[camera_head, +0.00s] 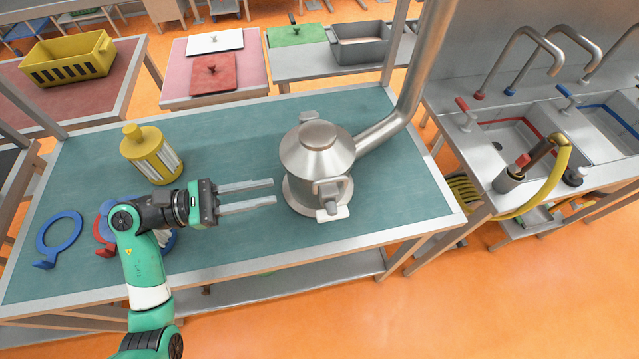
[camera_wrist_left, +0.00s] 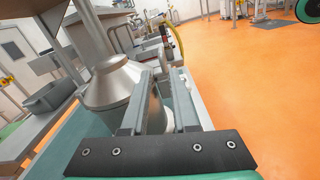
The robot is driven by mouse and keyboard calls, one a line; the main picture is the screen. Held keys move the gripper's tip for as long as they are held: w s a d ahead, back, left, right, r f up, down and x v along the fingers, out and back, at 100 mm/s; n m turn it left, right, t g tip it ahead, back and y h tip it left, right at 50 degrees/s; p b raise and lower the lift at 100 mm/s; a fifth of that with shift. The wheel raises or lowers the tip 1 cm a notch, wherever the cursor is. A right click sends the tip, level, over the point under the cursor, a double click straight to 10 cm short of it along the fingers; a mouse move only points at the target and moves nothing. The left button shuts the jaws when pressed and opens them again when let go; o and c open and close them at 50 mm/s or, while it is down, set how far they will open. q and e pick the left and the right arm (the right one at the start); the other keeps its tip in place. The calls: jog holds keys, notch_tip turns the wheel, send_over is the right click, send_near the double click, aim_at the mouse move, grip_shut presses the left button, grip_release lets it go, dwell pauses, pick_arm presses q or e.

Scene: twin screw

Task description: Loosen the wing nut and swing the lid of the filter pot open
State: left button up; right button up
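The filter pot (camera_head: 303,162) is a shiny metal vessel standing on the teal table top, with a domed lid (camera_head: 318,138) that sits closed on it. A thick pipe runs from the pot up to the right. At its front is a clamp with a wing nut (camera_head: 331,208) above a pale base tab. A second fitting shows at the pot's back. My left gripper (camera_head: 275,191) is open and empty, its two long fingers pointing at the pot from the left, short of it. In the left wrist view the pot (camera_wrist_left: 112,84) lies ahead, partly hidden by the fingers. My right gripper is not in view.
A yellow filter cartridge (camera_head: 151,155) stands left of the pot. A blue ring (camera_head: 59,234) lies at the table's left, and red and blue items sit partly behind my left arm. Sinks with taps (camera_head: 516,143) are at the right. The table's front right is clear.

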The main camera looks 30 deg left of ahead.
aim_at(317, 181)
pick_arm(q)
jog(key=x, duration=1.1)
jog(key=shift+s, duration=0.1)
grip_shut()
dwell(0.9)
